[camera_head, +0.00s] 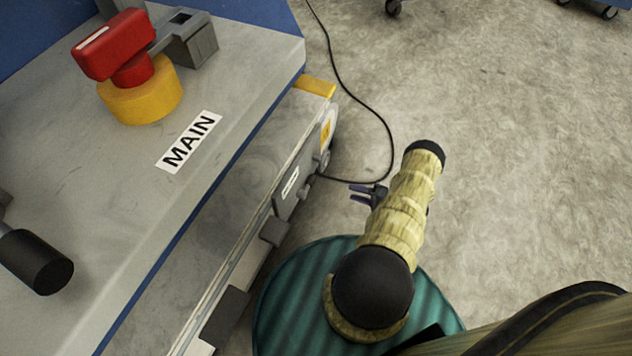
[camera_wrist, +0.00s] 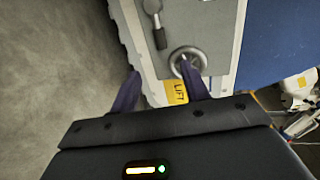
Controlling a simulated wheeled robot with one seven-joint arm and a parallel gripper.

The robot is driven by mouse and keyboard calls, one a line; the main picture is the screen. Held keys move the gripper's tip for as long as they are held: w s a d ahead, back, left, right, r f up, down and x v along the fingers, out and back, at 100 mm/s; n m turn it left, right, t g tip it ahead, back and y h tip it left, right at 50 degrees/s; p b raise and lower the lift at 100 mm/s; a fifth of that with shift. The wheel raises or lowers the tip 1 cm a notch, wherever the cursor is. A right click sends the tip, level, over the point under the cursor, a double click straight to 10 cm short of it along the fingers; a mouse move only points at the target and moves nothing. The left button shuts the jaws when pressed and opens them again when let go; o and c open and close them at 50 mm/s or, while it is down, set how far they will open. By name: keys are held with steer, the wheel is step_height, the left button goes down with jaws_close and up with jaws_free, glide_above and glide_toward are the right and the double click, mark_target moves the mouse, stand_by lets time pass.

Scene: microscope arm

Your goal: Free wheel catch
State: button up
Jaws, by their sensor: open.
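In the wrist view, a grey ring (camera_wrist: 174,64) sits on the edge of a grey panel, with a yellow "LIFT" label (camera_wrist: 177,93) just below it. I cannot tell for sure that this ring is the wheel catch. My gripper (camera_wrist: 160,70) is open with dark purple fingers. The right fingertip overlaps the ring in the picture; contact or passing through it cannot be told. The left finger is off the panel's edge, over the floor. In the head view my gripper (camera_head: 355,192) is small, right of the cabinet's side, partly hidden by my arm.
The cabinet's top carries a red switch (camera_head: 115,45) on a yellow base, a "MAIN" label (camera_head: 189,142) and a black knob (camera_head: 38,262). A black-handled lever (camera_wrist: 157,25) is near the ring. A black cable (camera_head: 362,105) lies on the floor.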

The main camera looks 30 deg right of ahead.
mark_target(309, 185)
steer(key=b+x, duration=0.4)
steer(key=x, duration=1.2)
steer(key=shift+w, duration=0.25)
steer(key=shift+f, duration=0.1)
steer(key=shift+c, duration=0.3)
jaws_close()
